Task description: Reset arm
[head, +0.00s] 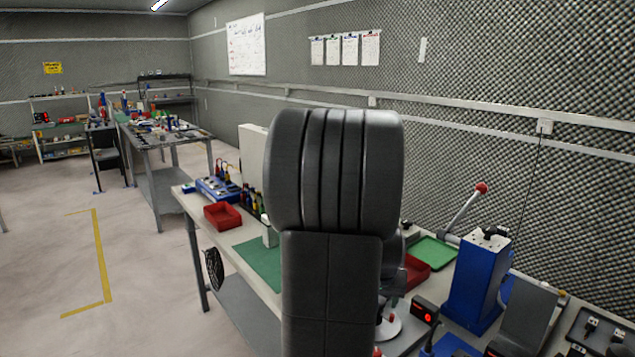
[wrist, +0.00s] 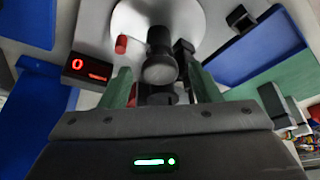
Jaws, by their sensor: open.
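My own dark grey arm fills the middle of the head view and stands upright in front of the workbench (head: 245,235). My gripper (wrist: 160,84) shows in the wrist view with its two greenish fingers apart. A dark cylindrical part (wrist: 160,68) on a white round base (wrist: 195,18) appears between or beyond the fingers; I cannot tell whether they touch it. The gripper is hidden behind the arm in the head view.
The bench holds a red tray (head: 223,216), a blue press (head: 477,280) with a red-knobbed lever, a green tray (head: 436,250) and a small red-digit display (head: 425,311). The display also shows in the wrist view (wrist: 88,70). Open floor (head: 60,240) lies at left.

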